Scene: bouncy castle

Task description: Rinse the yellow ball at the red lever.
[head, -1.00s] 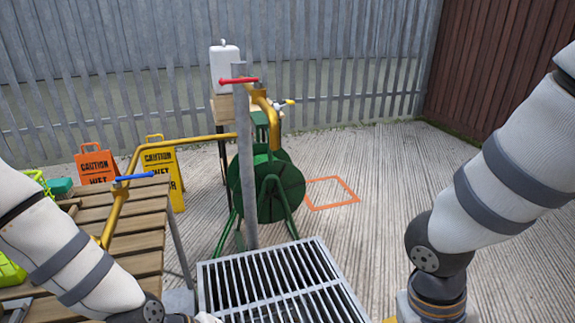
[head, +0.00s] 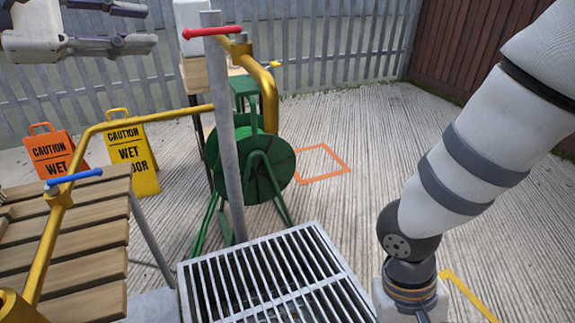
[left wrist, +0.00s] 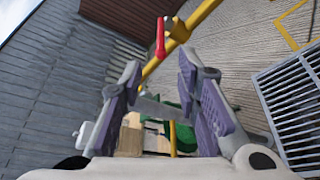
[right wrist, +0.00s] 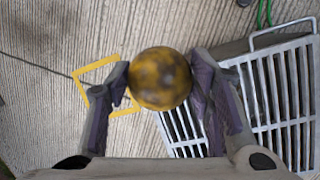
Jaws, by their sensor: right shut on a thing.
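The red lever (head: 212,32) sits on top of a grey post and joins a yellow pipe (head: 268,95) that bends down. In the left wrist view the red lever (left wrist: 161,38) shows beyond and between the fingertips. My left gripper (head: 152,28) is open and empty, raised at the upper left, left of the lever and apart from it. In the right wrist view my right gripper (right wrist: 160,85) is shut on the yellow ball (right wrist: 160,78), which has dark brown blotches. In the head view the right gripper and the ball are out of sight below the frame.
A metal floor grate (head: 275,275) lies in front of the post. A green hose reel (head: 250,172) stands behind it. A slatted wooden bench (head: 90,255) and a blue lever (head: 74,177) are at left, with two caution signs (head: 132,155) behind. Open floor lies to the right.

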